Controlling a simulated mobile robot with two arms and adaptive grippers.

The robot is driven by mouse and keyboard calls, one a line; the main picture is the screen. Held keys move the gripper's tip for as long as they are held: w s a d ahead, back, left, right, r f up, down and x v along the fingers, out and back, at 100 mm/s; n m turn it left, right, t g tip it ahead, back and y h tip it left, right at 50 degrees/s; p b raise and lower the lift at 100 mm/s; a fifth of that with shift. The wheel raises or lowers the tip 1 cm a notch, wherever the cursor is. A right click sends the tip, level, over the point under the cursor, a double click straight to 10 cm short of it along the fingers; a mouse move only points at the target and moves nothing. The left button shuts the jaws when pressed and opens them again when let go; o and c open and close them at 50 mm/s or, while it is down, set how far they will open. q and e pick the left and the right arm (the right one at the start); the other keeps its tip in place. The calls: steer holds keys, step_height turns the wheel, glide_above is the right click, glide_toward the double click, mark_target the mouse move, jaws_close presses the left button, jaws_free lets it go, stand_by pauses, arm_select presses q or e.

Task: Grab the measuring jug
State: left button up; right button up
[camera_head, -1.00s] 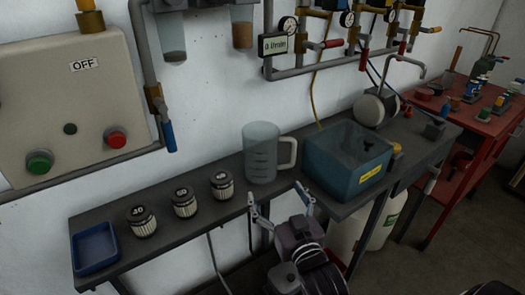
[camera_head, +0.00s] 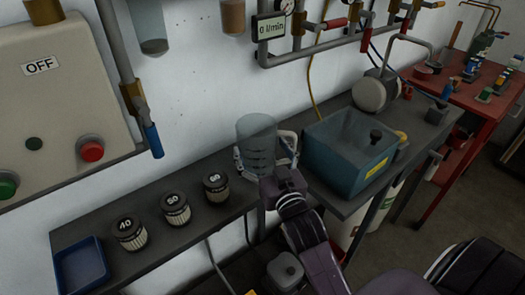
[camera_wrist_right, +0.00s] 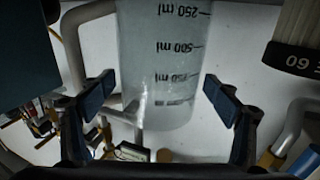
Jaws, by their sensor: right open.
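The measuring jug (camera_head: 256,132) is a translucent grey-blue cup with a handle on its right side. It stands upright on the dark bench shelf, left of the blue tank. My right gripper (camera_head: 266,160) is open at the jug's near side, with one finger on each side of it. In the right wrist view, the jug (camera_wrist_right: 162,55) shows its ml marks upside down. It lies between the spread blue finger pads (camera_wrist_right: 160,95), with gaps visible on both sides. The jug's lower front is partly hidden by my gripper in the head view. My left gripper is not in view.
Several numbered filter cartridges (camera_head: 176,209) and a blue tray (camera_head: 81,264) stand left of the jug. The blue tank (camera_head: 345,160) is close on its right. Pipes and valves (camera_head: 310,45) line the wall above. A red table (camera_head: 480,110) is at the right.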

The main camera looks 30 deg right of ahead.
mark_target(252, 130)
steer(key=w, duration=0.3)
steer(key=shift+d, duration=0.3)
steer(key=shift+w, duration=0.1)
steer(key=c, duration=0.7)
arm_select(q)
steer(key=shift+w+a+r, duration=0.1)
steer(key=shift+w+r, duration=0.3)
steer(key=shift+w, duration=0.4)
arm_select(e)
steer(key=c, duration=0.4)
steer(key=shift+r, duration=0.15)
